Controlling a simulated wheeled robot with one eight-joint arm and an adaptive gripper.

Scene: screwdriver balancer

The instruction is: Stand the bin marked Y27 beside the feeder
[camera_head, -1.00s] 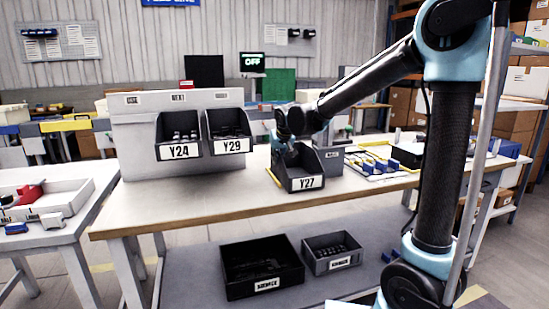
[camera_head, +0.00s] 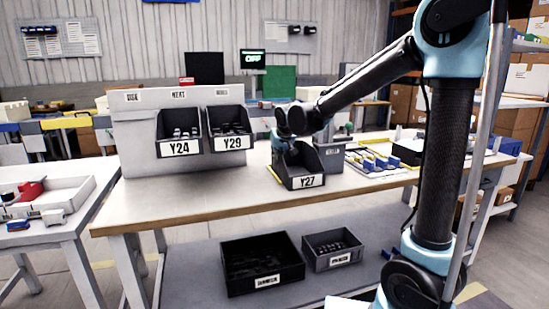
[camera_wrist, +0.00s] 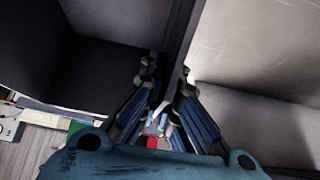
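The Y27 bin (camera_head: 299,166) is a black open-front bin with a white label, upright on the workbench near its front edge. My gripper (camera_head: 284,144) is over its rear left part. In the wrist view my gripper's fingers (camera_wrist: 168,74) lie on both sides of a dark upright wall of the bin (camera_wrist: 182,30) and close against it. The bin's contents are hidden. A grey box (camera_head: 330,158) with a small label stands just behind and right of the bin; I cannot tell whether it is the feeder.
Bins Y24 (camera_head: 180,136) and Y29 (camera_head: 229,129) hang on a grey rack (camera_head: 135,150) at left. A tray of blue and yellow parts (camera_head: 372,166) lies right of the grey box. The bench front (camera_head: 215,191) is clear. Two bins (camera_head: 262,279) (camera_head: 333,262) sit on the lower shelf.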

